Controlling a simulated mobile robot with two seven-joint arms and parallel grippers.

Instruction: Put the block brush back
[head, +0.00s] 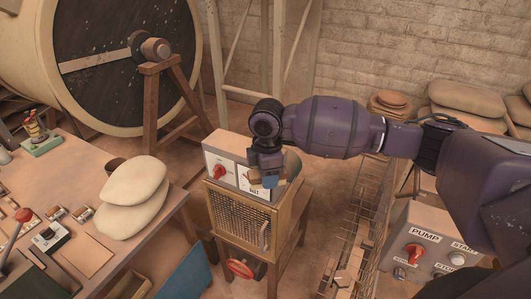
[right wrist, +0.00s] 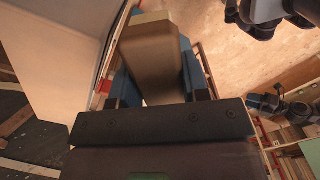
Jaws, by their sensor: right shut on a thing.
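The block brush shows in the right wrist view as a brown wooden block (right wrist: 150,62) with a paler end, between the blue fingers of my right gripper (right wrist: 155,85). In the head view my right gripper (head: 267,178) points down at the right end of the grey control box (head: 222,153), and only a small brown part of the brush shows beside the fingers. The gripper is shut on the brush. I cannot tell whether the brush touches the box or the cabinet top. My left gripper is not in view.
The box stands on a wooden cabinet (head: 240,222) with a mesh front. On the left, a worktable (head: 70,185) bears two pale sacks (head: 132,196) and small tools. A grey pump box (head: 424,246) is at right, below my arm. A large drum (head: 105,55) stands behind.

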